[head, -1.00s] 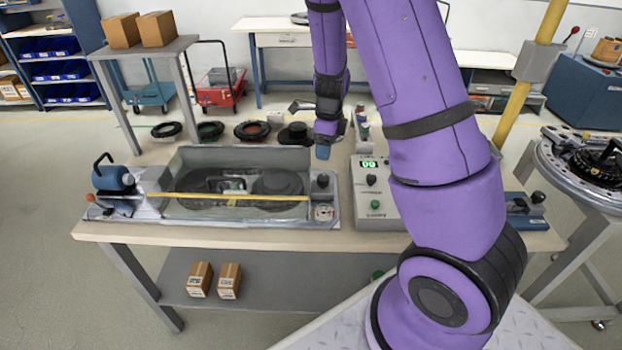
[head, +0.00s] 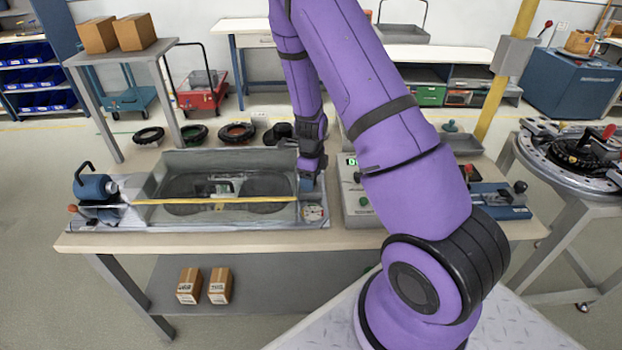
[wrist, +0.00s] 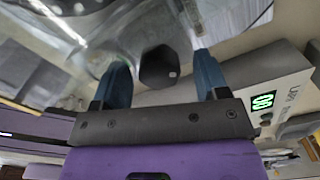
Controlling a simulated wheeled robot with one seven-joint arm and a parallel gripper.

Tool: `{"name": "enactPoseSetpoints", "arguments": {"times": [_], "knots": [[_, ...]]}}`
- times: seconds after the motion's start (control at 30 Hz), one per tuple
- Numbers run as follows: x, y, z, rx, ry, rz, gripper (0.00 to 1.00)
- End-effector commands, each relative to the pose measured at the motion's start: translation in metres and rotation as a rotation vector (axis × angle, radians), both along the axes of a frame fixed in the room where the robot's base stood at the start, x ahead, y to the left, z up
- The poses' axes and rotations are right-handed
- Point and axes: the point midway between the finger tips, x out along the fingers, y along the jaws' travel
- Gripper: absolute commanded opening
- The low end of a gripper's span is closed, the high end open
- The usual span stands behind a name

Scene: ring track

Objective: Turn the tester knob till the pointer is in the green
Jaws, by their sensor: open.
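The tester (head: 240,215) is a long grey unit with a clear cover at the front left of the table. Its round dial (head: 313,213) shows at the right end; the pointer and its colour zone are too small to read. The dark faceted knob (wrist: 160,68) shows in the wrist view between the two blue fingers of my open gripper (wrist: 160,60), with a gap on each side. In the head view my gripper (head: 307,184) is low over the tester's right end, just behind the dial, and hides the knob.
A grey box with a green display (wrist: 262,101) stands close right of my gripper. A blue motor-like part (head: 95,187) sits at the tester's left end. Several dark rings (head: 237,132) lie along the table's back. A blue fixture (head: 500,200) is at the right.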

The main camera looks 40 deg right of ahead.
Motion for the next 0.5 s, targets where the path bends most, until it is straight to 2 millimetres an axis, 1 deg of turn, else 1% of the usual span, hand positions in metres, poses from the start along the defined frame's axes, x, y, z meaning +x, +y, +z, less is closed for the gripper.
{"name": "enactPoseSetpoints", "arguments": {"times": [0.1,0.37,0.4,0.47,0.5], "knots": [[0.0,0.0004,-0.0057,0.001,0.001,0.0,0.68],[-0.0001,0.0004,-0.0069,0.001,0.001,0.001,0.68],[-0.0001,0.0004,-0.0069,0.001,0.001,0.001,0.65],[-0.0001,0.0004,-0.0069,0.001,0.001,0.001,0.52],[-0.0001,0.0004,-0.0069,0.001,0.001,0.001,0.42]]}}
